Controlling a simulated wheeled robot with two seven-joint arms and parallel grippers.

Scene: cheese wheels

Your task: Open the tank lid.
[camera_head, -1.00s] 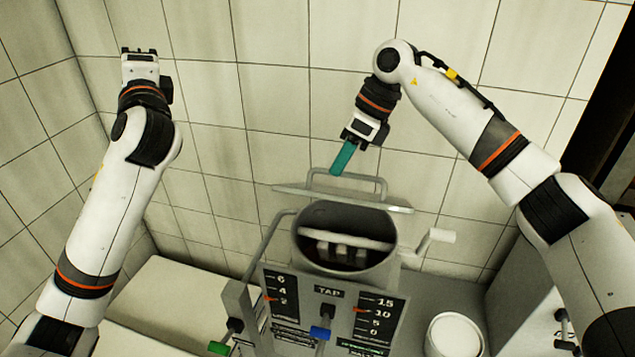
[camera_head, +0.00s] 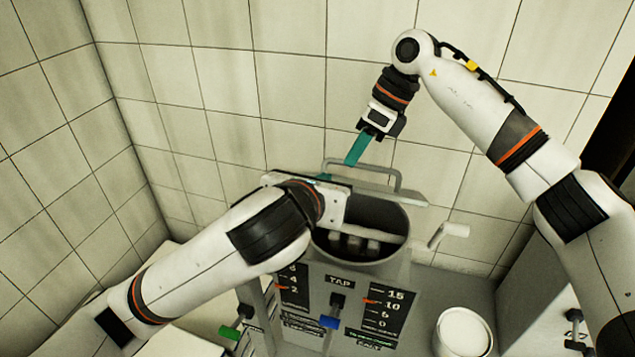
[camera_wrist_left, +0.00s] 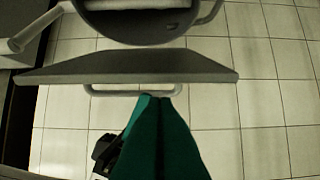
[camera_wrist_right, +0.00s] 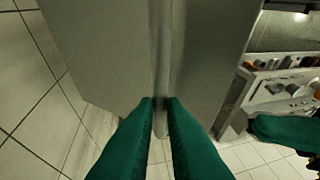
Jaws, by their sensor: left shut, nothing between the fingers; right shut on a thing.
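The tank (camera_head: 385,262) is grey with a round mouth, its inside partly visible. Its lid (camera_head: 405,192) is a flat grey slab raised clear at the back of the mouth. It also shows in the left wrist view (camera_wrist_left: 130,68). The lid's handle (camera_head: 398,178) is a bent grey bar. My right gripper (camera_head: 350,162) has its teal fingers shut on the handle; the right wrist view shows a bar between the fingertips (camera_wrist_right: 160,100). My left gripper (camera_head: 325,178) is shut and empty beside the lid; its fingertips (camera_wrist_left: 160,95) overlap the handle in the left wrist view. Contact is unclear.
A crank (camera_head: 445,235) sticks out on the tank's right. A white round container (camera_head: 462,332) stands on the right. Green (camera_head: 229,332) and blue (camera_head: 330,322) levers project at the front. A tiled wall (camera_head: 230,90) closes the back.

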